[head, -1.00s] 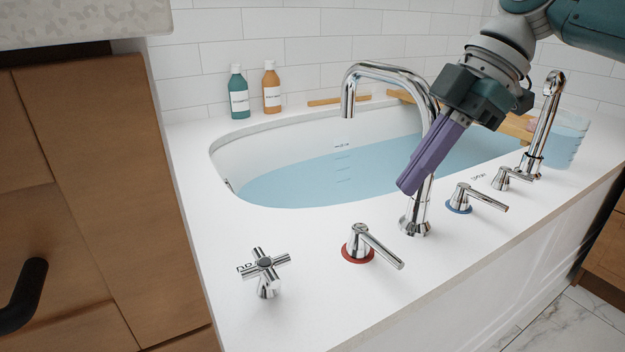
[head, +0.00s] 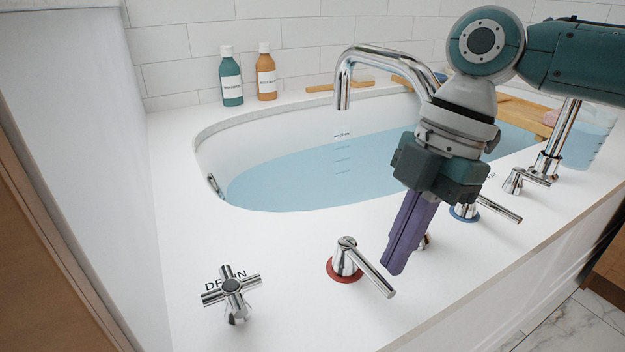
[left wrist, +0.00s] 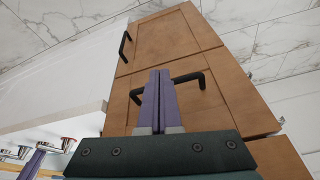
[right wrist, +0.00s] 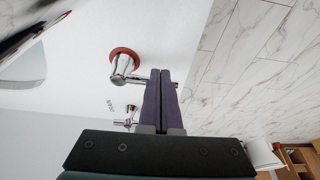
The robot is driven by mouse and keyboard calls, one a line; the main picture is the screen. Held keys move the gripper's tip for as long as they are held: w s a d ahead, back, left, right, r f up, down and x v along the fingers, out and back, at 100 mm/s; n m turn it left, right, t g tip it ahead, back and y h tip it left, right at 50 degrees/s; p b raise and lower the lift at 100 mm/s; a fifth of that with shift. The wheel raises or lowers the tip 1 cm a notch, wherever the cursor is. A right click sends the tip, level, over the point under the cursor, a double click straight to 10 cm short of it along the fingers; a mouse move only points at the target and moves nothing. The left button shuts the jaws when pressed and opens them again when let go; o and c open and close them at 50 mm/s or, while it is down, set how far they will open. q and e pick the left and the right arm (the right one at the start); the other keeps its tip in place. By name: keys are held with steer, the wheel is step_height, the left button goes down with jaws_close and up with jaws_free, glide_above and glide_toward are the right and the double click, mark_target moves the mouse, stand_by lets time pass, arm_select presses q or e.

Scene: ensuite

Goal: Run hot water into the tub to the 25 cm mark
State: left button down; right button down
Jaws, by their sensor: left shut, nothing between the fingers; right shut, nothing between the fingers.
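The tub (head: 215,140) holds blue water (head: 290,170). Scale marks (head: 342,147) show on its far wall; the topmost label is just above the waterline, and the numbers are too small to read. The chrome spout (head: 345,90) arches over the tub with no stream visible. The red-ringed hot lever (head: 370,272) points toward the tub's front edge; it also shows in the right wrist view (right wrist: 122,68). My right gripper (head: 392,270) is shut and empty, its tips close beside the lever's end; contact cannot be told. My left gripper (left wrist: 160,75) is shut and empty, facing a wooden cabinet.
A cross-shaped drain handle (head: 232,290) stands left of the hot lever. The blue-ringed lever (head: 490,208) is behind my right gripper. A second chrome fixture (head: 560,135), a small lever (head: 525,180) and a clear container (head: 590,140) are farther right. Two bottles (head: 231,80) stand at the back.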

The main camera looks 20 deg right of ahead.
stand_by(0.4)
steer(key=a+m+p, duration=0.1)
steer(key=p, duration=0.2)
steer(key=m+p, duration=0.1)
steer(key=p, duration=0.3)
steer(key=shift+s+a+r+m+t, duration=0.2)
steer(key=shift+s+a+m+t, duration=0.1)
steer(key=shift+s+a+m, duration=0.1)
steer(key=shift+a+f, duration=0.1)
steer(key=shift+a, duration=0.05)
steer(key=shift+a+f, duration=0.1)
steer(key=shift+f, duration=0.15)
steer(key=shift+r, duration=0.15)
